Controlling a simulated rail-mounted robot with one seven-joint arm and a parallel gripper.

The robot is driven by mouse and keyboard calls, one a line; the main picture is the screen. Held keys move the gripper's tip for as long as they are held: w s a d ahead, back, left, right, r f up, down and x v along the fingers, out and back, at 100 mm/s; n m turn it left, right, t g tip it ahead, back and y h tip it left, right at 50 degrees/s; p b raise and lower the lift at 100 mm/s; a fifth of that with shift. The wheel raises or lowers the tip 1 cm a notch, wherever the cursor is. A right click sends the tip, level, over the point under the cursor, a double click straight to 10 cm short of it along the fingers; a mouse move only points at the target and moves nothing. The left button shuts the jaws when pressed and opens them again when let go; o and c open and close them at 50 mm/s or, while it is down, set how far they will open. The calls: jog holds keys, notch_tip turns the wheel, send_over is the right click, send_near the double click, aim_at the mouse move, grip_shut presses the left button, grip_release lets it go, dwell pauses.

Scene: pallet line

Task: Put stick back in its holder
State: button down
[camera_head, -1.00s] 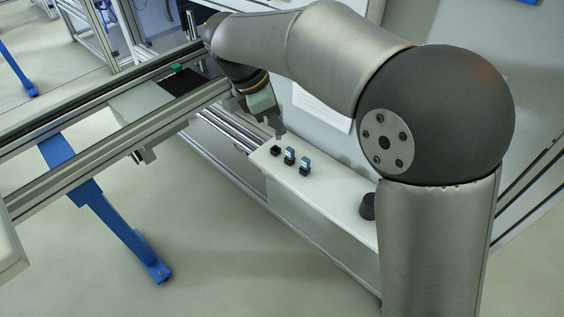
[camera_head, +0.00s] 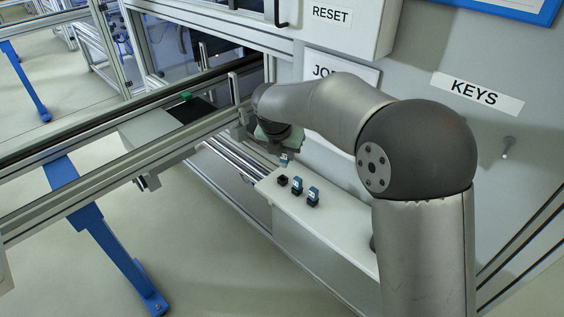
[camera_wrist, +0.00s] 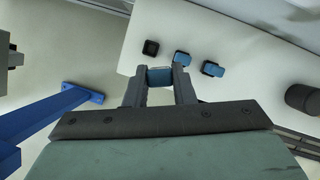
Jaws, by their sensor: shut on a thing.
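My gripper (camera_wrist: 160,88) is shut on a blue stick (camera_wrist: 160,75), which sits between the two fingers in the wrist view. The held stick also shows in the head view (camera_head: 284,159), just above an empty black holder (camera_head: 282,180) and apart from it. The empty holder is a small dark square block, and it shows ahead of the fingers in the wrist view (camera_wrist: 150,47). Two more black holders stand in a row beside it, each with a blue stick in it (camera_head: 297,185) (camera_head: 313,195). My fingers are mostly hidden in the head view.
The holders stand on a white shelf (camera_head: 335,238) against the wall. A dark round object (camera_wrist: 302,99) stands farther along the shelf. A conveyor rail (camera_head: 110,150) runs at the left, with a green block (camera_head: 186,96). A "KEYS" sign (camera_head: 477,93) is on the wall.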

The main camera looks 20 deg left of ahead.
jog(key=shift+a+p+x, duration=0.15)
jog(key=shift+a+x, duration=0.15)
jog(key=shift+x, duration=1.15)
jog(key=shift+a+p+x, duration=0.2)
jog(key=shift+a+x, duration=0.1)
jog(key=shift+x, duration=1.1)
jog(key=shift+a+p+x, duration=0.15)
jog(key=shift+a+x, duration=0.15)
jog(key=shift+x, duration=1.15)
jog(key=shift+f, duration=0.4)
jog(key=c, duration=1.2)
grip_release()
jog(key=shift+c, duration=0.2)
jog(key=shift+r, duration=0.35)
jog(key=b+v, duration=0.1)
jog(key=v, duration=1.1)
